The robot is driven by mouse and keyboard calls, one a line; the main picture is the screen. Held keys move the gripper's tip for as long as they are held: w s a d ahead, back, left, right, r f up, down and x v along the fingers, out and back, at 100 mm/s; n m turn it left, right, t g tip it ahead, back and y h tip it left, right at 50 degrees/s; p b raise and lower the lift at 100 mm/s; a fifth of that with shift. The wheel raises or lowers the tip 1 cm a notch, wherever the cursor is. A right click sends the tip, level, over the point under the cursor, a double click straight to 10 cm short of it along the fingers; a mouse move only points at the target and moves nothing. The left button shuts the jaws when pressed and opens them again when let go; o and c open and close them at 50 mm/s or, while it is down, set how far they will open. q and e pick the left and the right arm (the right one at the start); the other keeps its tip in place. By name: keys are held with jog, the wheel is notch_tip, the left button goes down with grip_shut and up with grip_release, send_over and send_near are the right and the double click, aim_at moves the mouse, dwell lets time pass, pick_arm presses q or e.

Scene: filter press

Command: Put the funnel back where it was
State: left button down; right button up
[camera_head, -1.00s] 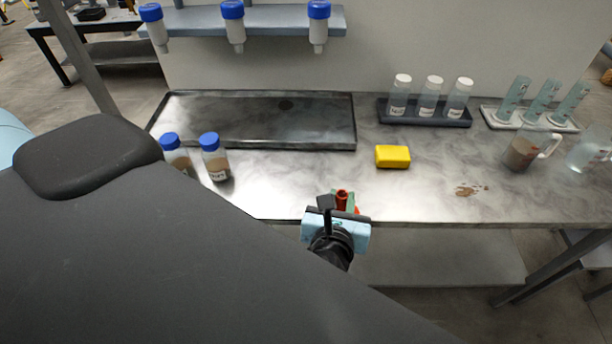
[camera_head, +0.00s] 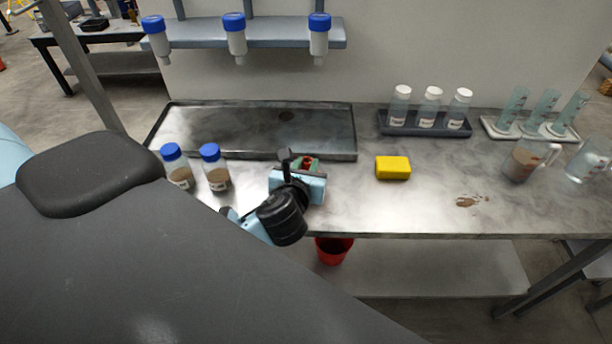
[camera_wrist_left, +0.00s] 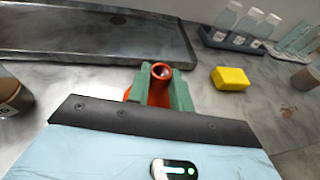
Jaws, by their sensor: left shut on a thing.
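My left gripper (camera_head: 304,165) reaches over the front of the bench, just short of the metal tray. Its green fingers are shut on the funnel, an orange-red piece whose round spout opening faces up in the left wrist view (camera_wrist_left: 161,71). Most of the funnel is hidden behind the gripper body, with a bit of orange showing at the left of the fingers. In the head view only a small red part of the funnel (camera_head: 308,161) shows. My right gripper is in neither view.
A shallow metal tray (camera_head: 356,140) lies behind the gripper. Two blue-capped bottles (camera_head: 216,170) stand to its left, and a yellow sponge-like block (camera_head: 393,168) lies to its right. Inverted bottles hang from a rack (camera_head: 280,32). A red bucket (camera_head: 333,250) is below the bench. A brown spill (camera_head: 468,201) marks the benchtop.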

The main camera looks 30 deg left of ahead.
pick_arm(q)
jog(key=shift+f, duration=1.75)
jog(key=shift+f, duration=0.15)
jog(key=c, duration=1.3)
grip_release()
jog(key=shift+o, duration=0.2)
jog(key=shift+s+d+r, duration=0.15)
jog(key=shift+s+r, duration=0.05)
jog(key=shift+s, duration=0.05)
jog(key=v, duration=1.1)
jog(key=shift+s, duration=0.25)
